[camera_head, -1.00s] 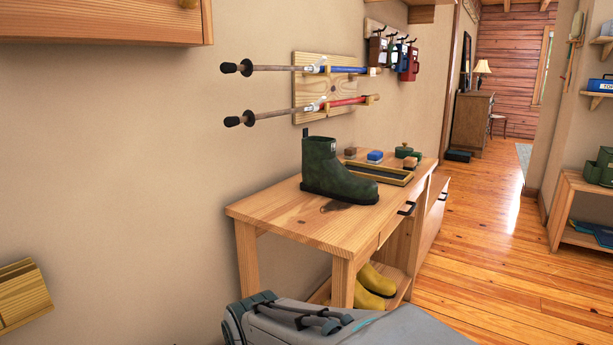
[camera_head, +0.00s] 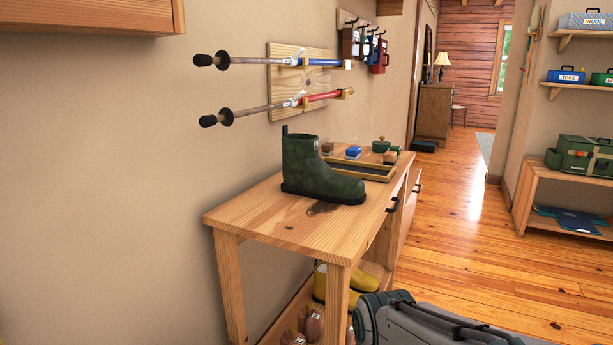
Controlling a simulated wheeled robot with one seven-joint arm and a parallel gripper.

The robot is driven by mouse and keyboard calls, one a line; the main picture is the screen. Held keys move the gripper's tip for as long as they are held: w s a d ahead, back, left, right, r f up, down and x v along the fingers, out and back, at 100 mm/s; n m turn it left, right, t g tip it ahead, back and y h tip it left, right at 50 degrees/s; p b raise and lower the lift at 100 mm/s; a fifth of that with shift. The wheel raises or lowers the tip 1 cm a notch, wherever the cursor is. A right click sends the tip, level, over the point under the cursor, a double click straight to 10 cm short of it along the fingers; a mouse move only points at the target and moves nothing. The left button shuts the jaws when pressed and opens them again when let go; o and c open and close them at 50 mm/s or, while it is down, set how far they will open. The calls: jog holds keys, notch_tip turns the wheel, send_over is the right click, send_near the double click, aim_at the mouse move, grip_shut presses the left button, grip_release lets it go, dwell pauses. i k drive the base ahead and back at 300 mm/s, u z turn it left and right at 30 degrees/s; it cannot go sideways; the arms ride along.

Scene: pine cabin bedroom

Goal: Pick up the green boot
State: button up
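The green boot (camera_head: 318,172) stands upright on the top of a wooden table (camera_head: 262,223). Its toe points right and a pull loop sticks up at the back of its shaft. A dark mark shows on the wood just in front of it. My gripper is not in view. A grey body with dark straps at the bottom right is apart from the boot, and I cannot tell from this view what it is.
Behind the boot lie a shallow tray (camera_head: 374,175), a blue-topped brush (camera_head: 353,152) and a green tin (camera_head: 381,145). Two poles hang on a wall board (camera_head: 284,85). Yellow boots (camera_head: 361,282) stand on the shelf below. The floor (camera_head: 470,240) to the right is clear.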

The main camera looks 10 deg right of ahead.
aim_at(305, 174)
jog(key=z, duration=1.8)
jog(key=i, duration=1.6)
jog(key=u, duration=2.75)
